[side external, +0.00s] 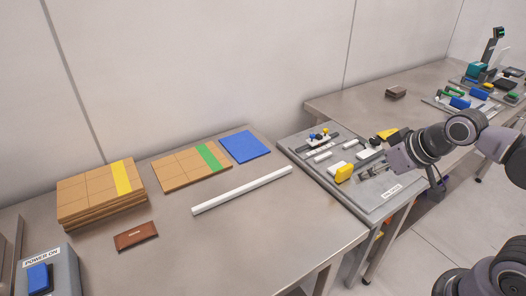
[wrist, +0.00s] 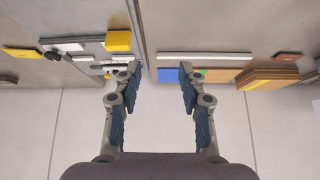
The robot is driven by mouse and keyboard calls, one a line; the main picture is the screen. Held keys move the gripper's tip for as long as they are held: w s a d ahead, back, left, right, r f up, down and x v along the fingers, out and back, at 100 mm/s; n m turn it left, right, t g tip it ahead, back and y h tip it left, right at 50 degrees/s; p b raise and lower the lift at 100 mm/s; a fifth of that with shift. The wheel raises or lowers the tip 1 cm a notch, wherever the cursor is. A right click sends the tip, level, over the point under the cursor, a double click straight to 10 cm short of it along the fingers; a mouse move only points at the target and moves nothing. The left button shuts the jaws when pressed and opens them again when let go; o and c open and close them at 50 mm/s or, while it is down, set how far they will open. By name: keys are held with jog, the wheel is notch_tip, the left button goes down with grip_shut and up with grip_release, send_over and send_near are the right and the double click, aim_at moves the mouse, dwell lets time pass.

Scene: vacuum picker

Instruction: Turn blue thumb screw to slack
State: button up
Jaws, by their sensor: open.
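A small blue thumb screw (side external: 312,136) sits at the back of the grey plate (side external: 372,212) on the right-hand table, with a yellow knob (side external: 325,131) close beside it. Both stand on a dark bar with a white part. I cannot clearly make out the blue screw in the wrist view. My gripper (side external: 366,173) is over the front half of the plate, to the right of the screw and apart from it. In the wrist view my gripper (wrist: 160,75) has its two fingers spread, with nothing between them.
A yellow block (side external: 344,173) stands on the plate close to my fingers; it also shows in the wrist view (wrist: 118,41). White blocks lie nearby. The left table holds a white rod (side external: 243,189), a blue sheet (side external: 245,147) and tan boards (side external: 95,195).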

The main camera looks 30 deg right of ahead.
jog(key=w+d+r+m+g, duration=0.2)
jog(key=w+r+m, duration=0.45)
jog(key=w, duration=0.25)
jog(key=m+g, duration=0.5)
jog(key=m, duration=1.5)
send_over(312, 135)
notch_tip(312, 135, down, 8)
notch_tip(312, 135, down, 11)
jog(key=shift+d+r, duration=0.15)
jog(key=shift+r, duration=0.05)
grip_shut()
